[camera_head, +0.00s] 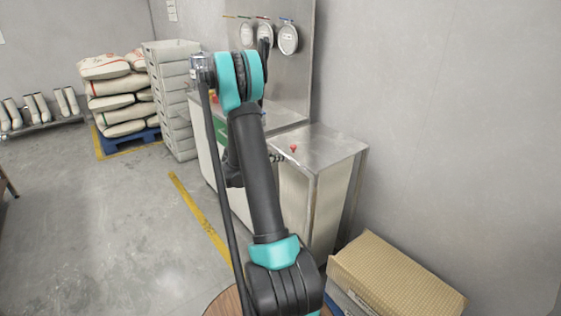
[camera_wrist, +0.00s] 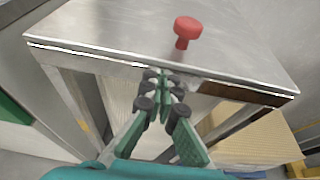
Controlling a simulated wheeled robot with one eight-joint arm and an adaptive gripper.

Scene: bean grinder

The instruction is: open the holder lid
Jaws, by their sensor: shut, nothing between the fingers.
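The holder lid is a flat metal plate (camera_wrist: 110,22) with a red knob (camera_wrist: 187,30) standing on it. It lies level on top of the metal cabinet, and also shows in the head view (camera_head: 325,148) with its knob (camera_head: 293,148). My gripper (camera_wrist: 163,82) is shut and empty, its fingertips at the lid's near edge in the wrist view, below and left of the knob. I cannot tell whether the tips touch the edge. In the head view my arm hides part of the cabinet, and only a little of the gripper (camera_head: 277,158) shows beside it.
Cardboard boxes (camera_head: 395,278) stand at the lower right. Stacked grey crates (camera_head: 174,95) and sacks (camera_head: 122,105) on a blue pallet stand at the left.

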